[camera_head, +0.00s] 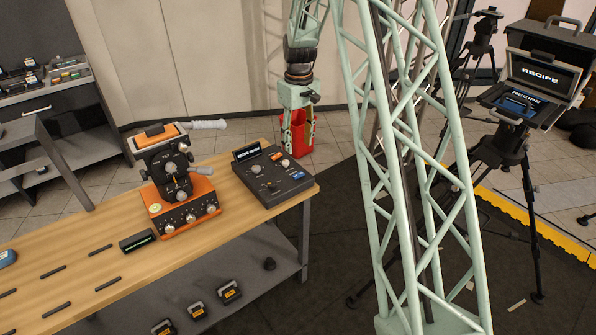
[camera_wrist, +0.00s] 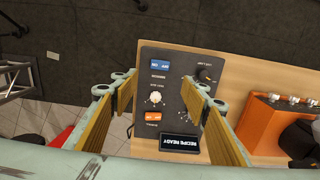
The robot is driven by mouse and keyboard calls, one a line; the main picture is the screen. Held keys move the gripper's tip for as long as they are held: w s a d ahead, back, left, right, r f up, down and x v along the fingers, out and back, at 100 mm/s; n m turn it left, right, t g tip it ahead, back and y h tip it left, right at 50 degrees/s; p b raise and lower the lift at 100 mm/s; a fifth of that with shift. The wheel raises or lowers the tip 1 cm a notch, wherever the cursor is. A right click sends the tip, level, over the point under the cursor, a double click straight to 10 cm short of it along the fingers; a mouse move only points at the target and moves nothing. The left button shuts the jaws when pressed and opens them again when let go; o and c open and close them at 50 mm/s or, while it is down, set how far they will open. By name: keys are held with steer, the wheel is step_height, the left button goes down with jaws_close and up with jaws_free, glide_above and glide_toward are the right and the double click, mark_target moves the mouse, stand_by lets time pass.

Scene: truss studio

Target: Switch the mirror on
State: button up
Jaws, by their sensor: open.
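A dark control box (camera_head: 272,174) stands at the right end of the wooden bench; in the wrist view its panel (camera_wrist: 182,93) is face-on. It has a blue switch (camera_wrist: 160,66) at the far edge, with small lettering, a pale knob (camera_wrist: 155,98), an orange button (camera_wrist: 153,117), a black dial (camera_wrist: 207,75) and a lit screen (camera_wrist: 180,142) reading "RECIPE READY". Which way the blue switch is set is too small to tell. My gripper (camera_wrist: 158,90) is open and empty above the panel, its yellow-lined fingers either side of the knob area.
An orange device (camera_head: 178,188) with knobs and a side handle stands left of the box on the bench (camera_head: 125,270). A red bin (camera_head: 298,138) is on the floor behind. A pale green truss (camera_head: 384,200) rises right of the bench. Tripods stand further right.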

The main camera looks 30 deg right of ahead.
mark_target(298, 174)
steer(key=shift+f+b, duration=0.5)
steer(key=shift+f, duration=6.2)
steer(key=shift+c, duration=0.2)
steer(key=c, duration=0.8)
